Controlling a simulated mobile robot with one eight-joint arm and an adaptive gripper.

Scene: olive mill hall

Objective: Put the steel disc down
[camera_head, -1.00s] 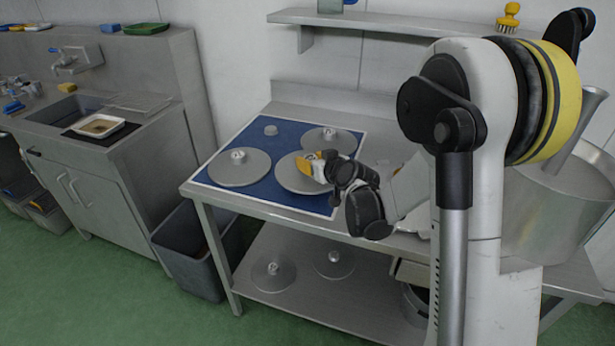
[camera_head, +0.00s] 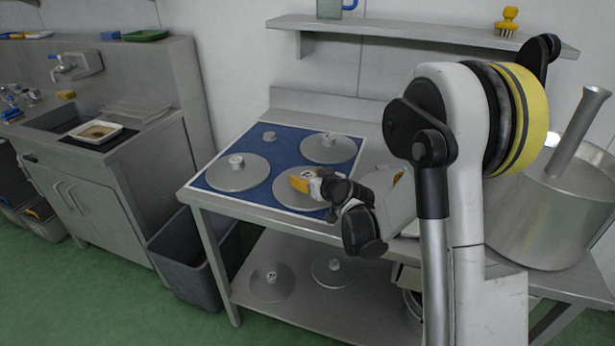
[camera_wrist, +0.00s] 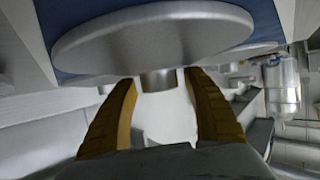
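The steel disc (camera_head: 287,197) is a flat round grey plate under my gripper, at the front right of the blue mat (camera_head: 212,188). My gripper (camera_head: 301,182), with yellow fingers, is above it. In the wrist view the disc (camera_wrist: 150,42) fills the top, and its short knob (camera_wrist: 158,80) sits between the two fingertips (camera_wrist: 160,84). The head view does not show clearly whether the disc touches the mat. My gripper hides part of its top.
Two similar discs lie on the mat, one at left (camera_head: 236,178) and one behind (camera_head: 326,150). A large steel pot (camera_head: 550,225) is at right. A grey bin (camera_head: 185,262) stands beside the table.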

